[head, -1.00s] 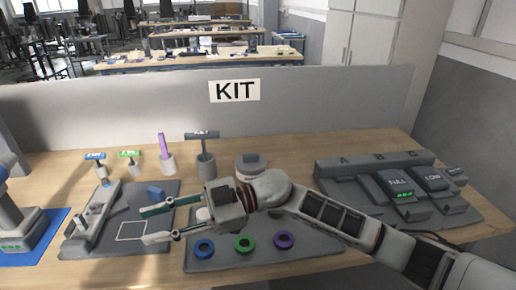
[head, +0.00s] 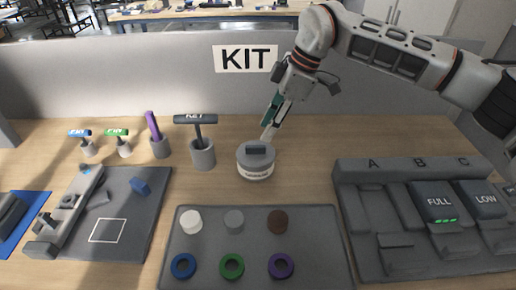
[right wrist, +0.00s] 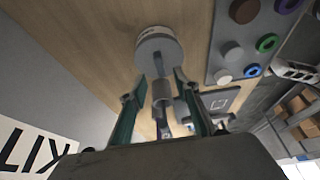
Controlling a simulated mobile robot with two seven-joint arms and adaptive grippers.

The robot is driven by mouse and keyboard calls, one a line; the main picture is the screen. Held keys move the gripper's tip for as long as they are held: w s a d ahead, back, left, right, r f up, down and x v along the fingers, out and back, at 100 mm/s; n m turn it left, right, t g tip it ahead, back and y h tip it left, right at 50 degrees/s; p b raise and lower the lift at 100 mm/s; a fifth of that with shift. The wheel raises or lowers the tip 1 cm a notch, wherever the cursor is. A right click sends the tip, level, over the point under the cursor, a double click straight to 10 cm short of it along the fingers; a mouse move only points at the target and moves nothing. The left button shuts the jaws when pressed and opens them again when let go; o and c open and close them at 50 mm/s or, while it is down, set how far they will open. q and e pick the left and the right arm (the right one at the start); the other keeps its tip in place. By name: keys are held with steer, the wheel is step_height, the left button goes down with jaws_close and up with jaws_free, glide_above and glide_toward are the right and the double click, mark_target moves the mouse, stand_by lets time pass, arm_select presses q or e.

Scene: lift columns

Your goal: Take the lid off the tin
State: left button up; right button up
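The tin (head: 255,170) stands upright on the wooden table, round and pale with a label band. Its grey lid (head: 245,154) is on, with a dark block-shaped grip on top. The tin also shows in the right wrist view (right wrist: 158,50), near the top. My right gripper (head: 269,133) comes down from the upper right, its tips close behind and above the tin. In the right wrist view its two green-backed fingers (right wrist: 160,78) are spread with nothing held between them. I cannot tell whether a tip touches the lid. My left gripper is out of view.
A key in a grey holder (head: 203,155) stands left of the tin. A board (head: 255,222) with coloured discs and rings lies in front. A grey rack (head: 350,190) marked A, B, C is at right. The KIT partition (head: 150,90) rises behind.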

mark_target(256, 146)
steer(key=x, duration=0.6)
steer(key=shift+a+f, duration=0.15)
steer(key=shift+a, duration=0.15)
jaws_close()
